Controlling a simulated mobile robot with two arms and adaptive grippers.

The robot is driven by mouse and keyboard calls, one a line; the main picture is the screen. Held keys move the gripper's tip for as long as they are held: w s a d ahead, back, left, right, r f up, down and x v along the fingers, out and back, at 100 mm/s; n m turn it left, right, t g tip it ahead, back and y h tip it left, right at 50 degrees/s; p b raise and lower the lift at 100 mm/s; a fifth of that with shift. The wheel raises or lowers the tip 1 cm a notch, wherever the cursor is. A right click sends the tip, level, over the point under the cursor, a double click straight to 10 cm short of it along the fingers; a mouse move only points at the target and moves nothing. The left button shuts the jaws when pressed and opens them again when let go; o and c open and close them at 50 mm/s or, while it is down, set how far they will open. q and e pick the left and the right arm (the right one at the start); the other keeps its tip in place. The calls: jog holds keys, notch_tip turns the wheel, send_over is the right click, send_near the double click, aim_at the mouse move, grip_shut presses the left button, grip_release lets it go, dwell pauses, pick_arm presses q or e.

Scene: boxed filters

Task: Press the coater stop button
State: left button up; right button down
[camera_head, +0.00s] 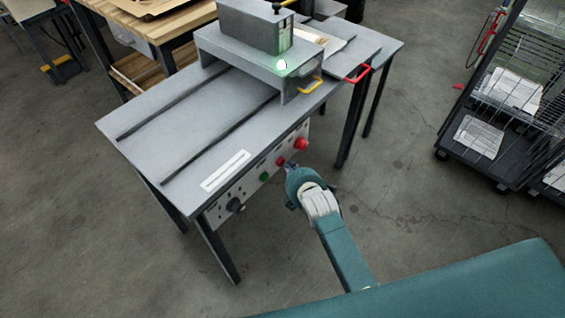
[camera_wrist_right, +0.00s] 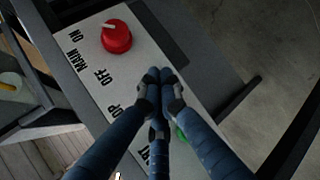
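The coater's control panel (camera_head: 250,185) is on the front side of a grey table. It carries a small red button (camera_head: 280,161), a green button (camera_head: 264,176) and a larger red knob (camera_head: 301,144). My right gripper (camera_head: 289,168) is at the panel, close to the small red button. In the right wrist view its dark blue fingers (camera_wrist_right: 160,82) are together and empty, over the panel between the red main knob (camera_wrist_right: 117,37) and the green button (camera_wrist_right: 181,135). They hide the stop button and part of its label. I cannot tell whether they touch it. My left gripper is out of view.
A black knob (camera_head: 235,205) is at the panel's left end. A wire rack cart (camera_head: 500,120) stands at the right. The floor between is clear.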

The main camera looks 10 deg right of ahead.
jog(key=shift+w+a, duration=0.45)
jog(key=shift+w, duration=0.1)
dwell(0.8)
dwell(0.3)
jog(key=shift+s+d+p, duration=0.55)
jog(key=shift+s+p, duration=0.05)
jog(key=shift+s, duration=0.15)
jog(key=s+d+p, duration=0.1)
jog(key=s, duration=0.1)
jog(key=s+d+p, duration=0.2)
dwell(0.4)
